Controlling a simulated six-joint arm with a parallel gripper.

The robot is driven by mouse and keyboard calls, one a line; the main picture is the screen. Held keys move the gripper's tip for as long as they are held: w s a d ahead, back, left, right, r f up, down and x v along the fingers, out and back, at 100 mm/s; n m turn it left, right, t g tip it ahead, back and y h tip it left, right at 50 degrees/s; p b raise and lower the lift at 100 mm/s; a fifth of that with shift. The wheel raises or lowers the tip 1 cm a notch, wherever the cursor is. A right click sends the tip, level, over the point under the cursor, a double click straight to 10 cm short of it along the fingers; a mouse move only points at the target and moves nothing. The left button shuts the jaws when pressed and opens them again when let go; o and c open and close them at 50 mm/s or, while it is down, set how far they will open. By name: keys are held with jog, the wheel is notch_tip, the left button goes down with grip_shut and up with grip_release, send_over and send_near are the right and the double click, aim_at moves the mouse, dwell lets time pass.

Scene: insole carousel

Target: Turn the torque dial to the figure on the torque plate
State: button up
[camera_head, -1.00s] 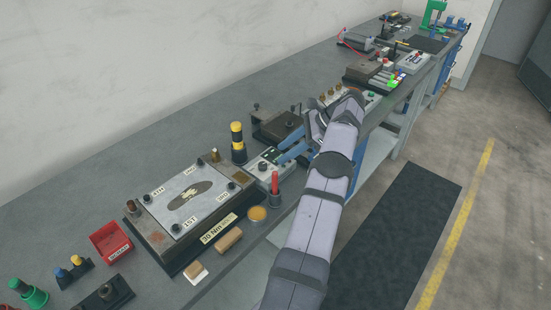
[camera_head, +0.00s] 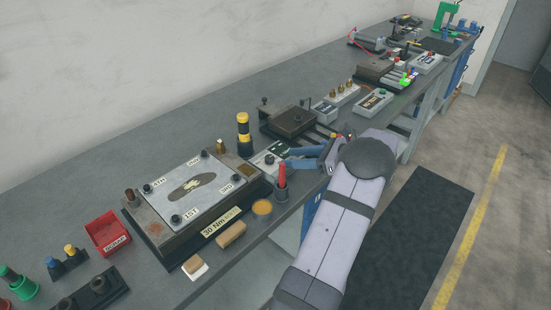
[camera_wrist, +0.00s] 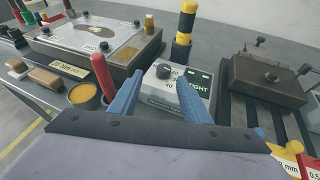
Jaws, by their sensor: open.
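My gripper (camera_head: 289,159) is open and empty. Its blue fingers point at the box, and in the wrist view (camera_wrist: 160,78) the knob appears between them, apart from both.
A red-handled tool (camera_wrist: 104,77) and an amber tin (camera_wrist: 83,95) stand close to the left finger. A black and yellow post (camera_wrist: 184,35) stands behind the box. A dark clamp block (camera_wrist: 262,79) lies to the right. Wooden blocks (camera_head: 230,234) lie near the bench edge.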

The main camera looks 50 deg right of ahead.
aim_at(272, 157)
jog(key=shift+d+n, duration=0.3)
jog(key=shift+n, duration=0.1)
jog(key=shift+p+x, duration=0.9)
jog(key=shift+x, duration=2.8)
jog(key=shift+d, duration=0.1)
jog(key=c, duration=1)
